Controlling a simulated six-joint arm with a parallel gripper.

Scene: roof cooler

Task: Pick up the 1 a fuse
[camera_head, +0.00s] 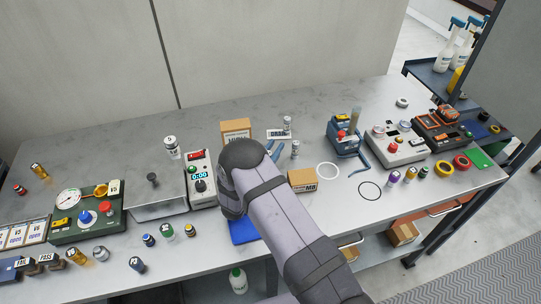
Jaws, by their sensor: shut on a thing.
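My arm reaches in from the bottom and ends in view at a dark rounded joint over the middle of the bench. My gripper is hidden behind that joint, so I cannot see its jaws or what is between them. I cannot make out which thing is the 1 A fuse. Small silver labelled cylinders stand on the bench: one (295,149) just right of the dark joint, another (287,122) behind it by a small white card (278,134). A larger labelled cylinder (171,147) stands to the left. Their print is too small to read.
Coloured cylinders line the front edge. The back left is mostly clear.

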